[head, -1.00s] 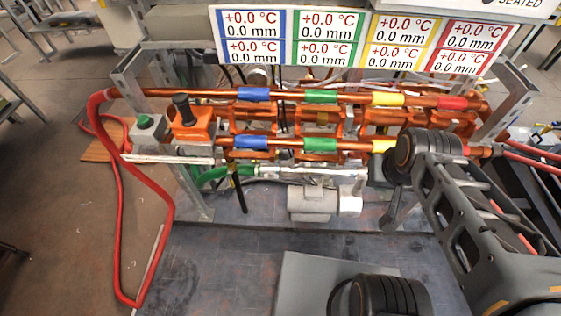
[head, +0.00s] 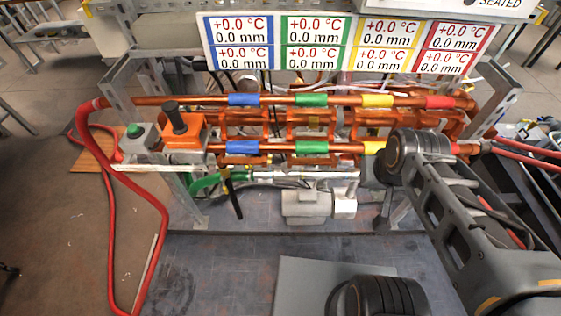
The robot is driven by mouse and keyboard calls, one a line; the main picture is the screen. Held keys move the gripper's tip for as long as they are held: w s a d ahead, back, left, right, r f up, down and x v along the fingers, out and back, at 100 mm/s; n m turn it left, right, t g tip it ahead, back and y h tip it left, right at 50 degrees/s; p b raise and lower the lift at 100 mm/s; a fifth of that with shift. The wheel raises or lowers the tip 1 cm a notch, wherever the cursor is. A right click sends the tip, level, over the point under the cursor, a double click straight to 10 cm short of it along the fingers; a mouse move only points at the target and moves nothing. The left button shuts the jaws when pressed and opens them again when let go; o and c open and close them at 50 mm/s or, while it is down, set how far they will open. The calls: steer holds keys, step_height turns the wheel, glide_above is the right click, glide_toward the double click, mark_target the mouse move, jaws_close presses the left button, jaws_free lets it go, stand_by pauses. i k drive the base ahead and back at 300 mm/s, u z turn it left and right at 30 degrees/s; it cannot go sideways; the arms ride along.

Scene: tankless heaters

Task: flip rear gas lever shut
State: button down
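I cannot tell for sure which part is the rear gas lever. A black handle (head: 177,116) stands upright, tilted a little, on an orange block (head: 185,137) at the left end of the copper pipes. A black lever with a yellow band (head: 232,194) hangs down below the front pipe, beside a green hose. My arm reaches in from the lower right, and its dark round joint (head: 419,147) covers part of the front pipe. A grey part (head: 384,205) below that joint may belong to my gripper, but its fingers are not clear. It is well right of both handles.
Two copper pipes (head: 352,101) with blue, green, yellow and red bands run across a metal frame. A display panel (head: 340,44) stands above. A grey box with a green button (head: 136,139) is at the left. A red hose (head: 150,190) loops down left. The dark plate in front is mostly clear.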

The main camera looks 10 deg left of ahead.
mark_target(222, 178)
steer(key=u, duration=2.1)
steer(key=i, duration=0.4)
steer(key=u, duration=1.15)
